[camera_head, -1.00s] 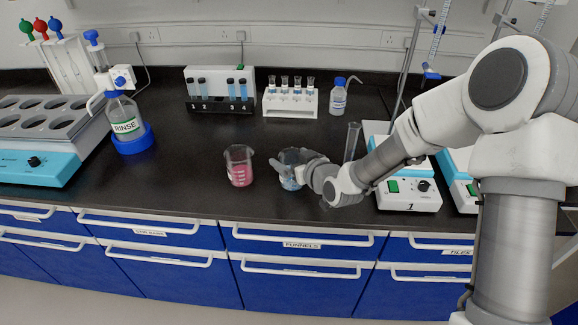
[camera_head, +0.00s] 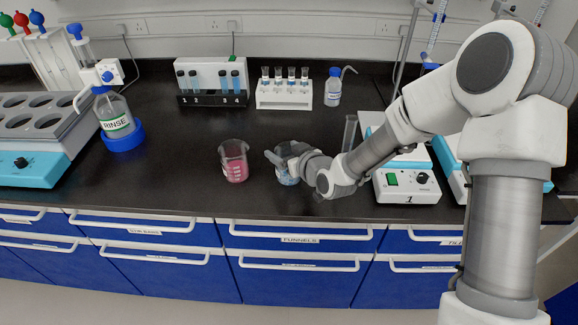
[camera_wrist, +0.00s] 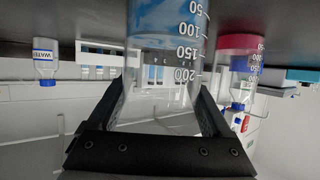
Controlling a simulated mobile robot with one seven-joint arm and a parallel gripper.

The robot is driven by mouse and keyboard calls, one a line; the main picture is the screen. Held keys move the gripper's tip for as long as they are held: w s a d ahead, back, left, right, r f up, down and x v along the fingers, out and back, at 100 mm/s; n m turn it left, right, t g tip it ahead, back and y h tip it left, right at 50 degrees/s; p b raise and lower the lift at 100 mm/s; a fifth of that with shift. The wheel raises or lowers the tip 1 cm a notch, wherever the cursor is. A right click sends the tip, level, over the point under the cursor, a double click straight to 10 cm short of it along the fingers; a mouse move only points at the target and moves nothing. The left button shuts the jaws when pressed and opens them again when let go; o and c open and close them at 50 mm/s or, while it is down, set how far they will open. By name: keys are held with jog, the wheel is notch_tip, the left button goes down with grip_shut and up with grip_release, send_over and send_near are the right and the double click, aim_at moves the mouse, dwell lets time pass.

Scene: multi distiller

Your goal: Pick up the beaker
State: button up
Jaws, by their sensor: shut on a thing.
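A clear glass beaker with blue liquid (camera_head: 284,176) is at the middle of the bench, partly hidden behind my gripper (camera_head: 281,160). In the wrist view, which appears upside down, this beaker (camera_wrist: 168,45) stands between the two black fingers of my gripper (camera_wrist: 162,100). The fingers are shut on its sides, and its volume marks face the camera. It looks upright; whether its base touches the bench cannot be told. A second beaker with pink liquid (camera_head: 234,168) stands just to its left, apart from it; it also shows at the right in the wrist view (camera_wrist: 240,62).
A hotplate (camera_head: 408,185) and a glass cylinder (camera_head: 350,133) stand close to the right. Behind are a vial stand (camera_head: 284,97), a small wash bottle (camera_head: 333,92) and a tube rack (camera_head: 212,97). A rinse bottle (camera_head: 115,118) stands left. The front bench strip is clear.

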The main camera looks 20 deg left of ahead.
jog(key=shift+c, duration=1.4)
jog(key=shift+r, duration=0.1)
notch_tip(320, 180, up, 10)
jog(key=p, duration=0.1)
